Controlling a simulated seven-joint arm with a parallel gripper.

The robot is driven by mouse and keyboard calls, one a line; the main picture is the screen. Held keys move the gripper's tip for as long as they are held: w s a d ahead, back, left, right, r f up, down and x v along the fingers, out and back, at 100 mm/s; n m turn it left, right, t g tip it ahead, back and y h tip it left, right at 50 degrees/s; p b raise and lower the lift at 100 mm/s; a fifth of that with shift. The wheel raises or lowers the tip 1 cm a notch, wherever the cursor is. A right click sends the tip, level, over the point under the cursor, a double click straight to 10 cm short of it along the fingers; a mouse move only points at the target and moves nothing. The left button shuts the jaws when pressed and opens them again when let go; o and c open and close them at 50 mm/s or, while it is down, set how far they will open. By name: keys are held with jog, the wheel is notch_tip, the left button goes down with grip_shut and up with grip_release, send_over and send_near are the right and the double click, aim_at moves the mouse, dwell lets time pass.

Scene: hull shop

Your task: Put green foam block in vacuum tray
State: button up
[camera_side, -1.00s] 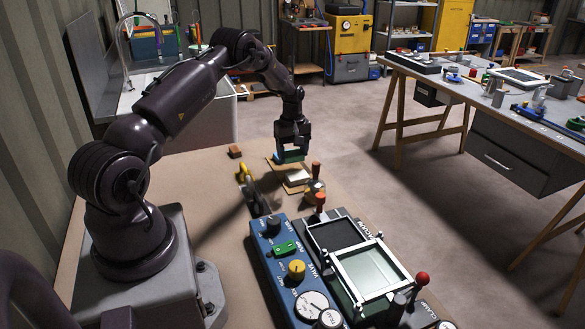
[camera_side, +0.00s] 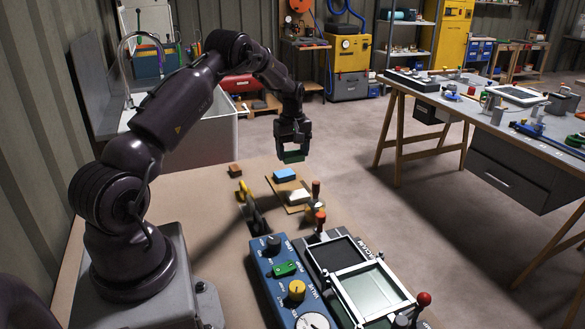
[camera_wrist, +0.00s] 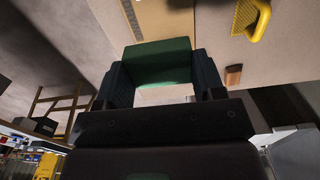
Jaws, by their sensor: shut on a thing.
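My gripper (camera_side: 292,150) is shut on the green foam block (camera_side: 293,157) and holds it in the air above the far end of the bench. In the wrist view the green block (camera_wrist: 158,62) sits between the two dark fingers. The vacuum tray appears to be the dark framed recess (camera_side: 338,255) on the black plate of the blue unit, nearer the camera and to the right of the bench. A pale, white-framed panel (camera_side: 374,289) lies beside it. The gripper is well apart from the tray.
A blue block (camera_side: 285,175) and a white block (camera_side: 299,196) lie on a tan board (camera_side: 292,190). A brown block (camera_side: 235,170) and a yellow-handled tool (camera_side: 247,193) are to its left. Upright red-topped levers (camera_side: 320,217) stand by the tray. The blue unit (camera_side: 270,274) carries knobs.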

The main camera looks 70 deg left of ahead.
notch_tip(320, 180, up, 4)
jog(key=shift+f, duration=0.25)
jog(key=w+d+m, duration=0.3)
jog(key=d, duration=0.7)
jog(key=m, duration=0.6)
send_over(338, 259)
notch_tip(338, 259, down, 4)
jog(key=shift+f, duration=3.85)
jog(key=shift+f, duration=0.45)
jog(key=o, duration=0.9)
jog(key=shift+o, duration=0.2)
